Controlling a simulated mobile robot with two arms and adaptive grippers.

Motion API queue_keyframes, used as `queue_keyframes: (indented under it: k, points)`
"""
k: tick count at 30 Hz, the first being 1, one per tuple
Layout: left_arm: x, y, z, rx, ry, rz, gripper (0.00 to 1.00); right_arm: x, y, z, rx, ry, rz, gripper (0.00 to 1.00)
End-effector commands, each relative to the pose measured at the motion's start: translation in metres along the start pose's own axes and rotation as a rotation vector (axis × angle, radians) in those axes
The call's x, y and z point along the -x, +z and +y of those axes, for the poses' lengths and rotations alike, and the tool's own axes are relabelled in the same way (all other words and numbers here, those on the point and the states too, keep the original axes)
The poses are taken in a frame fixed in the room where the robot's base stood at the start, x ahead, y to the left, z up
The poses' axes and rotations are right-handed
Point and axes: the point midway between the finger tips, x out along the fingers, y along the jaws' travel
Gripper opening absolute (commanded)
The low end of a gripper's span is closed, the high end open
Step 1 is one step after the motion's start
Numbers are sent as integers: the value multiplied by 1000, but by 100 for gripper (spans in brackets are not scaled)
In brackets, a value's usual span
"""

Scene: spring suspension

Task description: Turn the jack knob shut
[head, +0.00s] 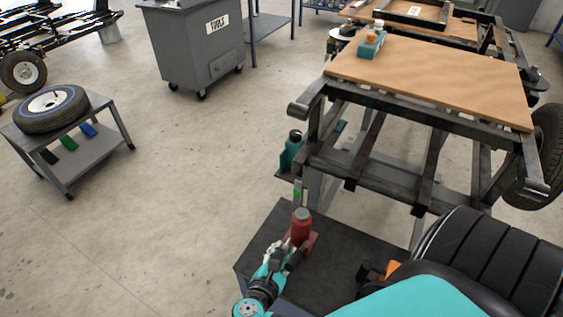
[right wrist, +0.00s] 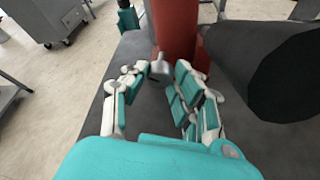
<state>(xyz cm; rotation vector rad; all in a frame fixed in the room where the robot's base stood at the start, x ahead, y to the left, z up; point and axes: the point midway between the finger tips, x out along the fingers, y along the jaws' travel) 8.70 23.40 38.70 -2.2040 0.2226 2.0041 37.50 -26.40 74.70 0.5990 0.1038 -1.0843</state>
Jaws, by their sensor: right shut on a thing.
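The red bottle jack (head: 301,227) stands upright on a dark flat surface in the lower middle of the head view. Its red body also fills the top middle of the right wrist view (right wrist: 176,28). The small grey jack knob (right wrist: 160,68) sticks out low on the jack's near side. My right gripper (right wrist: 157,72) is shut on the knob, with its white and teal fingers on both sides of it. In the head view the right gripper (head: 284,250) is right beside the jack's base. My left gripper is out of view.
The dark platform (head: 258,246) under the jack is partly hidden by my arm. A dark frame (head: 390,182) with a wooden board (head: 440,75) stands behind. A low cart (head: 92,148) with a tyre (head: 50,108) is at left. The floor between is clear.

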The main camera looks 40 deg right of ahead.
Motion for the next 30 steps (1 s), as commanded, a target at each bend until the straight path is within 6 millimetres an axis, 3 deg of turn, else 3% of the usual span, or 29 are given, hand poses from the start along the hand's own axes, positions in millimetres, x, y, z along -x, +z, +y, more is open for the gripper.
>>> queue_keyframes:
  k: [8,21,30]
  points:
    - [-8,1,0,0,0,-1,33,-2,-2,-4,-239,101,6,0]
    - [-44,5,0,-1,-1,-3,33,-3,-4,-7,-599,251,17,0]
    - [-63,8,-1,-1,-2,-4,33,-3,-3,-7,-750,313,22,0]
